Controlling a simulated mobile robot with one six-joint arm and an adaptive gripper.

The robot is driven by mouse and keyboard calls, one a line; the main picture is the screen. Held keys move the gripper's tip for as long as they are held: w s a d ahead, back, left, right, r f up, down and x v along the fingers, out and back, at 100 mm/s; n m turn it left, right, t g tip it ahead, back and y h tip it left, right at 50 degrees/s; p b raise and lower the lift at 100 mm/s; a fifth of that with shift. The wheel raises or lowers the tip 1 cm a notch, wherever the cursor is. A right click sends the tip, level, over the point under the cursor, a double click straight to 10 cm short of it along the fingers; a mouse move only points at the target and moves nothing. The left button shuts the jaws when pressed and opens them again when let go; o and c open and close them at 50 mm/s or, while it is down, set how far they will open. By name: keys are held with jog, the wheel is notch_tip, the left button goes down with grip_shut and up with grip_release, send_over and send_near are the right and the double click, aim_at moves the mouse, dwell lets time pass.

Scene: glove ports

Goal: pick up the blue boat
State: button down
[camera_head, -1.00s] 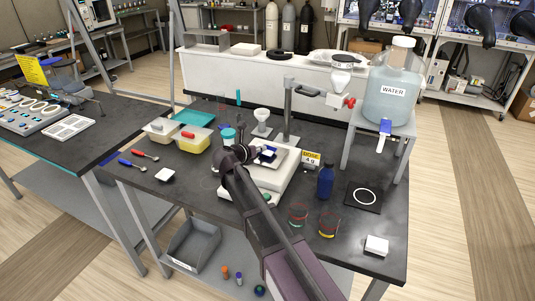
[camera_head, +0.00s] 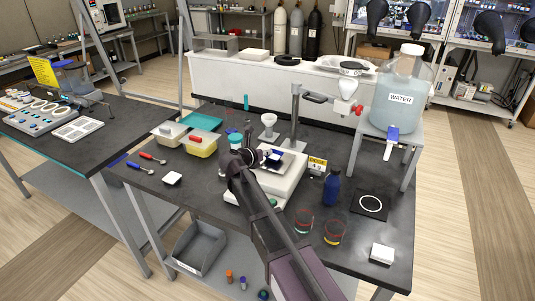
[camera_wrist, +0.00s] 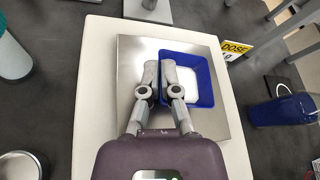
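The blue boat (camera_wrist: 205,88) is a small square tray with a pale inside. In the wrist view it is over the right half of the balance's steel plate (camera_wrist: 130,55). My gripper (camera_wrist: 160,75) has its two grey fingers close together on either side of the boat's left wall, pinching it. The fingers cover part of that wall. In the head view the boat (camera_head: 274,154) shows small beside my gripper (camera_head: 264,155), at the white balance (camera_head: 288,183). I cannot tell whether the boat touches the plate.
Tubs (camera_head: 202,147) are to the left.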

jog(key=shift+r+p, duration=1.4)
jog(key=shift+r, duration=0.15)
jog(key=s+a+r+p, duration=0.1)
jog(key=s+a, duration=0.1)
jog(key=s, duration=1.4)
jog(key=shift+r, duration=0.15)
jog(key=shift+s, duration=0.1)
